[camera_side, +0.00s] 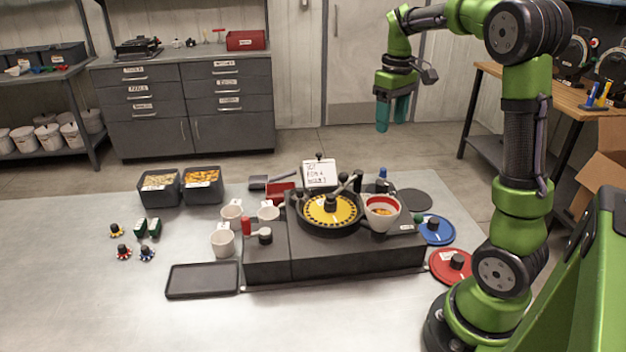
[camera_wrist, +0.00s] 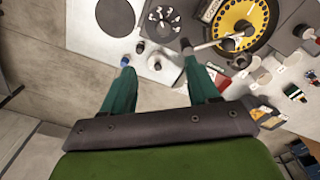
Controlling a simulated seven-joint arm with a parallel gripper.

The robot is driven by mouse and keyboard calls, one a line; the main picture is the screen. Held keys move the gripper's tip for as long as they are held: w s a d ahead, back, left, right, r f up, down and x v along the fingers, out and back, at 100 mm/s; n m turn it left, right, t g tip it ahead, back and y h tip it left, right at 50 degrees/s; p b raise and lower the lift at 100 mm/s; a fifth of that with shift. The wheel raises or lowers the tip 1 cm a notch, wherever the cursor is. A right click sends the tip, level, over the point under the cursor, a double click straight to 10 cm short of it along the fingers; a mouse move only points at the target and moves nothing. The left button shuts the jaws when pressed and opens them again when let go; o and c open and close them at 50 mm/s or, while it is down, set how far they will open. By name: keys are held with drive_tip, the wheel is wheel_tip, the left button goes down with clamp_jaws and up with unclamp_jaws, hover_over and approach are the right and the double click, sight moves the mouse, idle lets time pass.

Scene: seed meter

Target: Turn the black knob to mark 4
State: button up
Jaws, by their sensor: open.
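The dark grey seed meter (camera_side: 350,259) sits on the pale table, with a round yellow seed plate (camera_side: 322,215) on top. A black knob (camera_side: 265,236) stands at its left end, beside a red-handled lever (camera_side: 246,226). Other black knobs are in view, one at the plate's centre; I cannot tell for certain which one carries the marks, and no numbers are readable. My gripper (camera_side: 391,118) is open and empty, high above and behind the meter. In the wrist view its teal fingers (camera_wrist: 160,58) are spread, and the yellow plate (camera_wrist: 262,22) shows at the upper right.
A white cup with a red rim (camera_side: 382,211) stands at the meter's right. Blue (camera_side: 435,231) and red (camera_side: 450,266) discs lie on the right. White mugs (camera_side: 223,240) and a black tray (camera_side: 203,280) are on the left. The table's front left is clear.

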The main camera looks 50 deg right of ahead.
approach(383, 182)
drive_tip(key=shift+n, duration=0.4)
wheel_tip(383, 182, down, 9)
drive_tip(key=shift+f, duration=0.1)
drive_tip(key=c, duration=1)
drive_tip(key=shift+c, duration=0.2)
